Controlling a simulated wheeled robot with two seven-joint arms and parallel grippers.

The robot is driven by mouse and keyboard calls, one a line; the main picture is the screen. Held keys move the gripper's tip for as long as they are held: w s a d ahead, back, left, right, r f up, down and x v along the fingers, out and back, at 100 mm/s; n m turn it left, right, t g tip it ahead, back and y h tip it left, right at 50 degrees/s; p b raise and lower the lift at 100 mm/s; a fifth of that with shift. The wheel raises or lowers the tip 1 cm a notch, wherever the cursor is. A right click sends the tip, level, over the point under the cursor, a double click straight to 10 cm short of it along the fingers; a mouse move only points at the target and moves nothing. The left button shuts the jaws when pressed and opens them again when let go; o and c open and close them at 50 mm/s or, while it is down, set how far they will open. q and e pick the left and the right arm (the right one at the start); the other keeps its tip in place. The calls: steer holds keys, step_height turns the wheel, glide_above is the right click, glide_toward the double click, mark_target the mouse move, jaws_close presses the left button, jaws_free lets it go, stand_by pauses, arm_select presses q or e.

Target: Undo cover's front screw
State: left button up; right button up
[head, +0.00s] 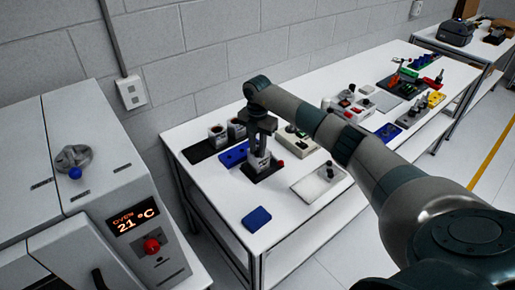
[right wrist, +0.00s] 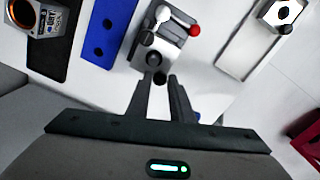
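The servo unit (head: 259,162) is a small grey block on a dark base on the white table in the head view. In the right wrist view its grey housing (right wrist: 168,53) carries dark round parts, and a dark screw-like head (right wrist: 160,78) shows between my fingertips. My right gripper (head: 259,148) points down onto the unit from above. In the right wrist view the right gripper's fingers (right wrist: 161,82) stand a narrow gap apart; whether they touch the dark head is unclear. I cannot tell the cover's front screw apart for certain. My left gripper is not in view.
A blue holed block (head: 234,154) and labelled pots (head: 217,133) stand left of the unit. A red knob (head: 281,162) is beside it on the right. A pale tray (head: 318,184) and a blue pad (head: 257,217) lie nearer. An oven (head: 120,200) stands left.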

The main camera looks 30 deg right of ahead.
jaws_close()
steer(key=n+b, duration=0.2)
steer(key=b, duration=0.1)
steer(key=shift+f+n, duration=0.15)
steer(key=shift+n, duration=0.15)
steer(key=n+b, duration=0.7)
steer(key=n, duration=0.1)
steer(key=shift+n+b, duration=1.3)
steer(key=shift+n, duration=0.6)
steer(key=shift+r, duration=0.2)
